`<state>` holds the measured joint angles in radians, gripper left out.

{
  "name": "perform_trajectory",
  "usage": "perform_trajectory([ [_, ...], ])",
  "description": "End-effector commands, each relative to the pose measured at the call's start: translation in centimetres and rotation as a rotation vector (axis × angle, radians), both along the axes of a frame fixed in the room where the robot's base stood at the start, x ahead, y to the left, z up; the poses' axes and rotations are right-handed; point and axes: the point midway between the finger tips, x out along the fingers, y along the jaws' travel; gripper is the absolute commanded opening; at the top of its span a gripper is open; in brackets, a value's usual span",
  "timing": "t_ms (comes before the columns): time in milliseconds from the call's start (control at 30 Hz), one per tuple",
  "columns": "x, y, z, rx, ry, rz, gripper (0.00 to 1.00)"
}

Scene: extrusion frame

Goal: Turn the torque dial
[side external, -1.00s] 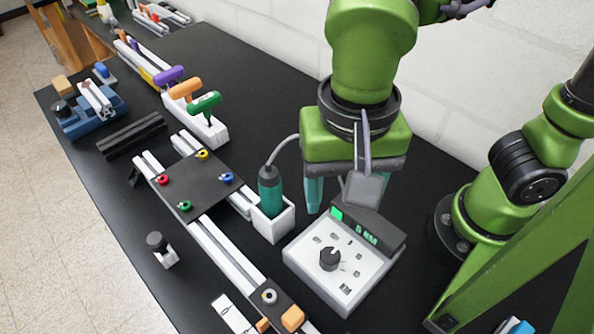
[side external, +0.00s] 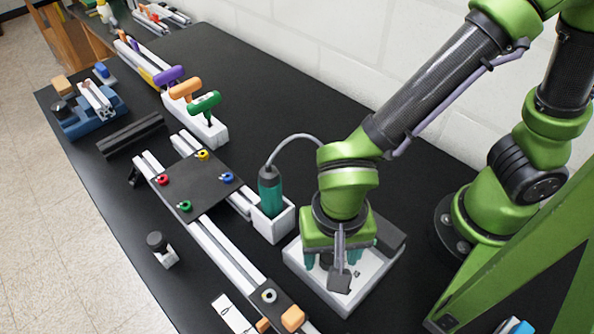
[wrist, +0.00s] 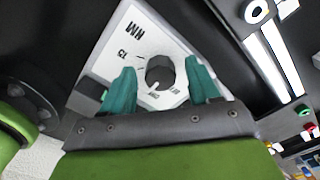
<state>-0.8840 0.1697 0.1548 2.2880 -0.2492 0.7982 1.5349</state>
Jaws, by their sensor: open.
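The torque dial (wrist: 160,73) is a dark round knob on the white face of a control box (wrist: 131,27), with printed marks around it. In the side external view the box (side external: 318,284) sits on the black bench, largely covered by my gripper and wrist. My gripper (side external: 333,262) points down over the box, low above its face. In the wrist view its two teal fingers (wrist: 160,85) are open, one to each side of the dial, with gaps between them and the knob. I cannot tell whether the fingertips reach down beside the knob.
A teal screwdriver (side external: 270,190) with a cable stands in a white holder (side external: 272,222) just left of the box. Aluminium extrusions with a black plate (side external: 192,184) and coloured rings lie further left. T-handle tools (side external: 204,106) stand behind. Bare bench lies behind the holder.

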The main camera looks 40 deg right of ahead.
Motion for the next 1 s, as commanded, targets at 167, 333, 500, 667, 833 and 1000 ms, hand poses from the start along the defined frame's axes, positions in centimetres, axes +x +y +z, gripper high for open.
perform_trajectory([
  [167, 0.0, 0.0, -0.21, 0.0, 0.0, -0.001, 0.61],
  [333, 0.01, 0.01, -0.18, 0.0, 0.0, -0.001, 0.53],
  [500, 0.01, 0.01, -0.16, 0.0, 0.0, -0.001, 0.27],
  [667, 0.01, 0.0, -0.15, 0.0, 0.0, -0.001, 0.05],
  [833, 0.02, 0.0, -0.14, 0.0, 0.0, 0.009, 0.05],
  [1000, 0.04, -0.03, -0.13, 0.0, 0.0, 0.056, 0.05],
])
